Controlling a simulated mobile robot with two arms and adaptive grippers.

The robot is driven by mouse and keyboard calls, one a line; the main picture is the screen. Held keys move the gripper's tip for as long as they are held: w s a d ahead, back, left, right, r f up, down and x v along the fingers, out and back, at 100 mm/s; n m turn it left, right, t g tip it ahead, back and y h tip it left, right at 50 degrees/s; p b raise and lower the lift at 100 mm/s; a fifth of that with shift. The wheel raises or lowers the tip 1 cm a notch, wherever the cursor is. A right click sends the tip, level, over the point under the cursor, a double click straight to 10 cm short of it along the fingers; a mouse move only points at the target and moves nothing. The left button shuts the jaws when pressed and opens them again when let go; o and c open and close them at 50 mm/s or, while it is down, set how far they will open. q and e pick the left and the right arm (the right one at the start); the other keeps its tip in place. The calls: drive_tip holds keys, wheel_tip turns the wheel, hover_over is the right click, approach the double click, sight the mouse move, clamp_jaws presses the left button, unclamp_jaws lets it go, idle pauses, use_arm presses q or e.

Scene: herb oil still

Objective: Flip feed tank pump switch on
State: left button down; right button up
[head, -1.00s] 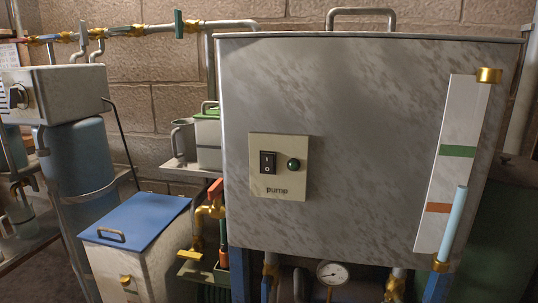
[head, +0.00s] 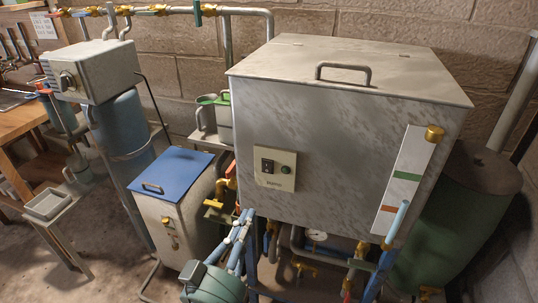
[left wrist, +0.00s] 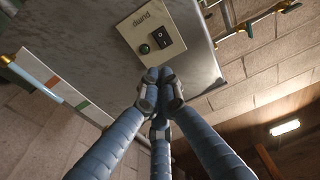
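The feed tank is a large grey metal box (head: 345,140) with a lid handle. Its cream pump panel (head: 275,182) carries a black rocker switch (head: 267,166) and a round green lamp or button (head: 285,169). I cannot tell which side of the rocker is pressed. In the left wrist view, upside down, the switch (left wrist: 162,37) and lamp (left wrist: 144,49) lie just beyond my fingertips. My left gripper (head: 246,217) is below the panel, its blue fingers drawn together; it also shows in the left wrist view (left wrist: 159,82). Nothing shows between them. My right gripper is out of view.
A blue-lidded box (head: 172,173) and brass valve (head: 225,185) stand left of the tank. A green drum (head: 450,220) stands right. Some floor is clear at lower left.

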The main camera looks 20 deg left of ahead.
sight(272, 161)
use_arm(q)
drive_tip(key=shift+r, duration=0.25)
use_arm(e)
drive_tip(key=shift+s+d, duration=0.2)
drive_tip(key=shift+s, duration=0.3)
